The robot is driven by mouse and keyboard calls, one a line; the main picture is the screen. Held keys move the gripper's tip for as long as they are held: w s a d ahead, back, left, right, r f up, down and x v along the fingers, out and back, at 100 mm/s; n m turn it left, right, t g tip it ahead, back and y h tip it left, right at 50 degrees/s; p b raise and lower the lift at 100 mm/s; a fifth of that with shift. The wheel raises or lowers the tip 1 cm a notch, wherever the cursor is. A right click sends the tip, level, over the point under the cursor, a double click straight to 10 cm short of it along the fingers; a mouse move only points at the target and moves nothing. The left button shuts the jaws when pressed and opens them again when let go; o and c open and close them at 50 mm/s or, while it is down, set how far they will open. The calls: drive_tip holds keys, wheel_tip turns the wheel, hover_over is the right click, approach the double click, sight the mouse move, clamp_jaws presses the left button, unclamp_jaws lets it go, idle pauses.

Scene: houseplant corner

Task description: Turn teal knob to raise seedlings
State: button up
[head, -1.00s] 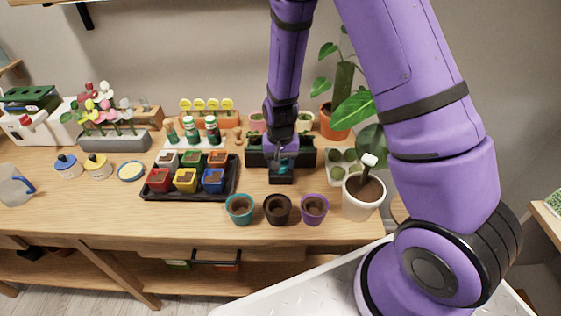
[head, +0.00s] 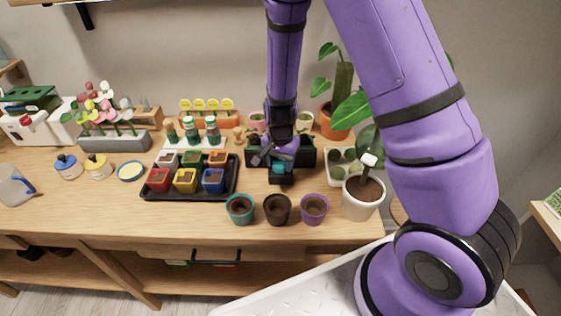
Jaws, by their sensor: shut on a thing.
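The teal knob (head: 279,169) shows as a small teal patch on the front of a dark box-like planter (head: 308,157) near the middle of the table. My gripper (head: 279,164) is at the knob, reaching down from above, and is shut on it. The fingers and wrist hide much of the knob and the planter's middle. Low green growth shows along the planter's top at both sides of my wrist; I cannot make out single seedlings.
A black tray (head: 233,188) of colored pots stands left of the planter. A white pot (head: 362,199) is at right.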

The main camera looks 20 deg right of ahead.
sight(280, 160)
drive_tip(key=o, duration=0.6)
drive_tip(key=shift+o, duration=0.2)
wheel_tip(280, 160, up, 11)
idle(0.4)
idle(0.3)
